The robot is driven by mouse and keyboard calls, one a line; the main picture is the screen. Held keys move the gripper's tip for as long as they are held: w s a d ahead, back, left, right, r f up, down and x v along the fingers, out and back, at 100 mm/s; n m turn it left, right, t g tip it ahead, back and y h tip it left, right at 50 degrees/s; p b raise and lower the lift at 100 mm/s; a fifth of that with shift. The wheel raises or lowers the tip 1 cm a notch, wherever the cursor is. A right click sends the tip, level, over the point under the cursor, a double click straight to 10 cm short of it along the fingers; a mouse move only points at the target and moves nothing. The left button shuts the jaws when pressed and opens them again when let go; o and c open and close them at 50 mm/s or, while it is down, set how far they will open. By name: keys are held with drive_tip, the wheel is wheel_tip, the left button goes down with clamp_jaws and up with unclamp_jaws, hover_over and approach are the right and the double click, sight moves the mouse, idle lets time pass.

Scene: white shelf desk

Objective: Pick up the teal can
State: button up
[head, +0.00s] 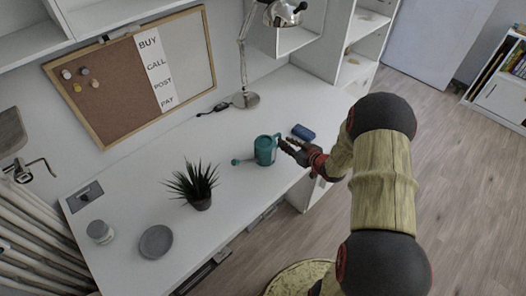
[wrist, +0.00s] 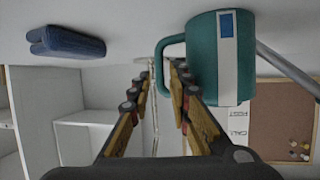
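The teal can (head: 265,150) is a small watering can standing upright on the white desk, its spout pointing left in the head view. In the wrist view the can (wrist: 220,60) fills the upper right, with a blue and white label on its side and its looped handle (wrist: 162,52) toward the middle. My gripper (head: 286,146) is at the can's handle side. In the wrist view my gripper (wrist: 160,72) is open, its fingers apart, with the handle just beyond the tips. I cannot tell whether the handle lies between the fingers or touches one.
A blue case (head: 303,132) lies on the desk close to my gripper. A potted plant (head: 195,185), a grey round dish (head: 156,241), a jar (head: 99,231) and a lamp (head: 245,99) also stand on the desk (head: 225,226). Shelves (head: 357,70) rise at the back right.

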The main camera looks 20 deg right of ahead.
drive_tip(key=b+x, duration=0.1)
drive_tip(key=x, duration=0.4)
drive_tip(key=shift+w+b, duration=0.2)
drive_tip(key=shift+b, duration=0.15)
drive_tip(key=c, duration=0.3)
clamp_jaws()
drive_tip(key=shift+r, duration=0.1)
